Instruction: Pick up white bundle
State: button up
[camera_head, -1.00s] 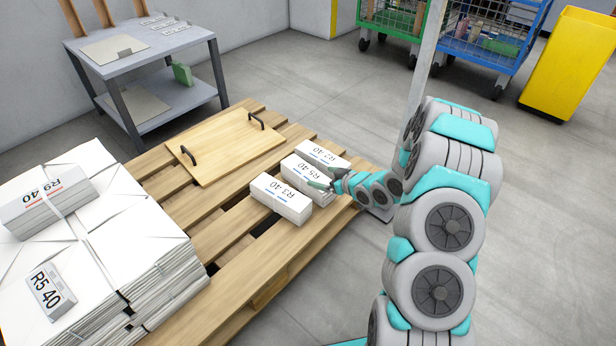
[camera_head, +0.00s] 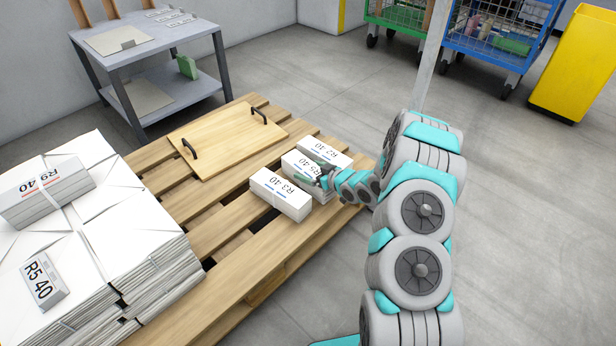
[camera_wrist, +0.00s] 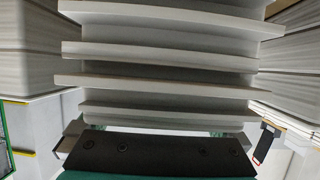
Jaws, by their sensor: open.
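Three white bundles lie side by side on the wooden pallet in the head view: the near one labelled R3 40 (camera_head: 281,194), the middle one labelled R5 40 (camera_head: 300,164), and the far one labelled R2 40 (camera_head: 325,152). My gripper (camera_head: 322,174) is at the right end of the middle bundle, and its fingertips are partly hidden there. In the wrist view, layered white paper edges (camera_wrist: 165,50) fill the space right in front of my open gripper, with other white stacks at both sides. I cannot tell whether the fingers touch the bundle.
The wooden pallet (camera_head: 215,225) also bears a board with two handles (camera_head: 228,138) and a large paper stack (camera_head: 110,235) at left. A grey table (camera_head: 150,45) stands behind. Wire carts and a yellow bin (camera_head: 575,65) are at the back right. Floor at right is clear.

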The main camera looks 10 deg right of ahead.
jog(key=shift+w+a+f, duration=0.2)
jog(key=shift+w+a, duration=0.05)
jog(key=shift+w, duration=0.2)
jog(key=shift+c, duration=0.2)
grip_shut()
dwell(0.4)
